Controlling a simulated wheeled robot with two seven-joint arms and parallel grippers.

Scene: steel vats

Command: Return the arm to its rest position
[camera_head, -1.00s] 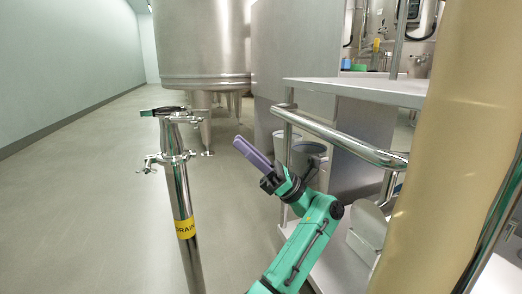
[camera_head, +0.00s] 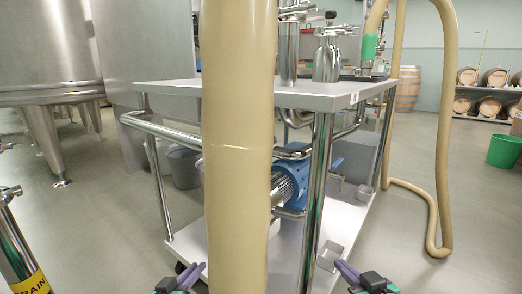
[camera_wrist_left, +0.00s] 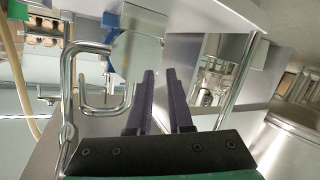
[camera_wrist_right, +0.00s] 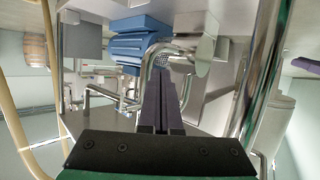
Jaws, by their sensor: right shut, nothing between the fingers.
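My left gripper (camera_head: 192,268) shows at the bottom edge of the head view, left of the thick beige hose (camera_head: 236,140). In the left wrist view its two purple fingers (camera_wrist_left: 160,78) stand apart with nothing between them. My right gripper (camera_head: 342,266) shows at the bottom edge, right of the hose. In the right wrist view its purple fingers (camera_wrist_right: 158,92) are together and empty. Both grippers are low, in front of the steel cart (camera_head: 290,96). Most of both arms is outside the head view.
The cart carries a blue pump (camera_head: 325,165) on its lower shelf, with steel rails and legs. A steel vat (camera_head: 45,50) stands left. A drain pipe (camera_head: 18,240) is at the lower left. A green bucket (camera_head: 504,151) stands right. Floor right of the cart is mostly clear.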

